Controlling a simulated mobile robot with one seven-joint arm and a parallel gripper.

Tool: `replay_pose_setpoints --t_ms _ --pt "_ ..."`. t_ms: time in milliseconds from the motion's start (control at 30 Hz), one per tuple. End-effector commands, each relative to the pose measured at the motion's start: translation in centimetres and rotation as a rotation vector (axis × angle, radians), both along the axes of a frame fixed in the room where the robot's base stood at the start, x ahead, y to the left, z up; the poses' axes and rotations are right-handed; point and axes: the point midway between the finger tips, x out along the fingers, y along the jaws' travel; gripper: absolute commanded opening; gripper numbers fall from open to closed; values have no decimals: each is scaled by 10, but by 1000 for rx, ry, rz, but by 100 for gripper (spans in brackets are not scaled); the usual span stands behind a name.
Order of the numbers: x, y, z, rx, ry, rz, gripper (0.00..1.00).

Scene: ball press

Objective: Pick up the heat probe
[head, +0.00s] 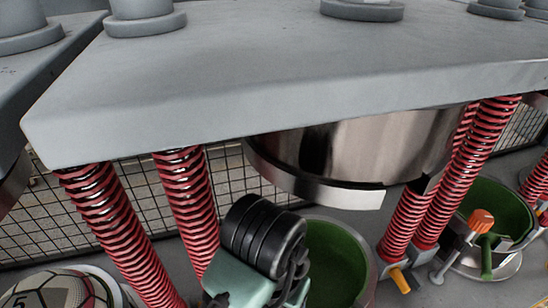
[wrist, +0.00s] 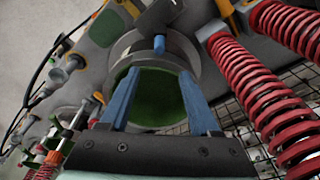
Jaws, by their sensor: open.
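I cannot tell for sure which thing is the heat probe. A small tool with an orange top (head: 482,220) and a green stem stands by the green bowl at the right in the head view. A yellow-orange handle (head: 400,279) lies low beside the red springs. My gripper (wrist: 160,72) shows in the wrist view with its two blue fingers apart and nothing between them. The fingers point at a round grey holder with a green inside (wrist: 155,104). A small blue piece (wrist: 159,44) shows beyond the fingertips. In the head view my fingers are hidden.
A thick grey press plate (head: 270,85) hangs over the scene on red coil springs (head: 187,200). A metal cylinder (head: 375,145) sits under it. A middle green bowl (head: 335,265) is beside my arm. A patterned ball (head: 50,290) is at lower left. Wire mesh stands behind.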

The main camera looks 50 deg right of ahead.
Motion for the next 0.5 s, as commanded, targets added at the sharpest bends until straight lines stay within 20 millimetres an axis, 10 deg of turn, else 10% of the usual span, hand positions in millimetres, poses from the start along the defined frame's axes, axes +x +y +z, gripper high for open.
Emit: replay_pose_setpoints --t_ms 500 --pt "2 -10 -70 -1 1 0 63"
